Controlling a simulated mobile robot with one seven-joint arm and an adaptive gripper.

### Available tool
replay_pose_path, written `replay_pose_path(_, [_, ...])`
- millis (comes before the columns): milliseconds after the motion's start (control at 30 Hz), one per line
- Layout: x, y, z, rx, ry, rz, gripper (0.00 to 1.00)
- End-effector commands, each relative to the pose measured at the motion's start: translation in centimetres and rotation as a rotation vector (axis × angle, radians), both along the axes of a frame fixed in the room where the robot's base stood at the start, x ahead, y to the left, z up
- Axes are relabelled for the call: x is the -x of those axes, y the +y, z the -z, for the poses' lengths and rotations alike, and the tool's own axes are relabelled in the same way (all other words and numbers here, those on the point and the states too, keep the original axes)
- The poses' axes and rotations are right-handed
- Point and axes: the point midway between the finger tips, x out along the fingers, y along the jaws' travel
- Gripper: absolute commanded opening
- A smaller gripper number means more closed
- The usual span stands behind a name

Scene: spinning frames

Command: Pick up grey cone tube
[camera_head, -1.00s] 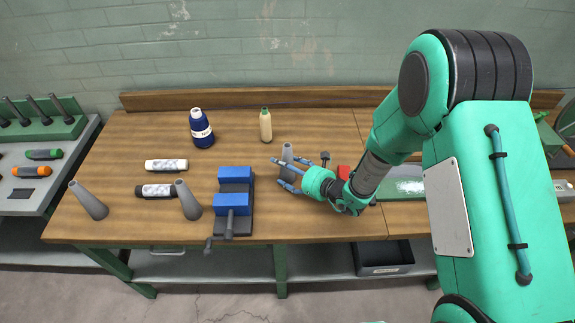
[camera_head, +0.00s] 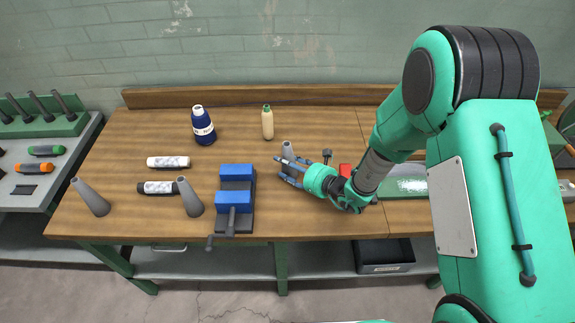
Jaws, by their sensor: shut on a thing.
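A grey cone tube (camera_head: 288,150) stands on the wooden workbench, just right of the blue vise. My gripper (camera_head: 289,169) is shut on this cone, with its fingers around the middle and lower part. The cone's narrow top shows above the fingers; much of the rest is hidden by them. Two more grey cones stand on the bench: one at the far left front (camera_head: 90,198) and one left of the vise (camera_head: 189,198).
The blue vise (camera_head: 235,190) is close to my gripper's left. A dark blue bottle (camera_head: 203,127), a beige bottle (camera_head: 267,123), a white tube (camera_head: 168,162) and a dark tube (camera_head: 155,188) are on the bench (camera_head: 120,140). A red object (camera_head: 345,170) is by my wrist.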

Motion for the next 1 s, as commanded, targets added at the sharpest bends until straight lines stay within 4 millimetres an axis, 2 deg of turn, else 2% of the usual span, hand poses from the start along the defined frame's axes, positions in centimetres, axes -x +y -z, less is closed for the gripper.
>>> replay_pose_path(267, [-0.1,0.0,-3.4,-0.001,-0.005,0.0,0.31])
replay_pose_path(800, [10.6,-3.3,-4.3,0.0,0.0,0.003,0.31])
replay_pose_path(1000, [13.6,-4.1,-4.5,0.0,0.0,0.002,0.31])
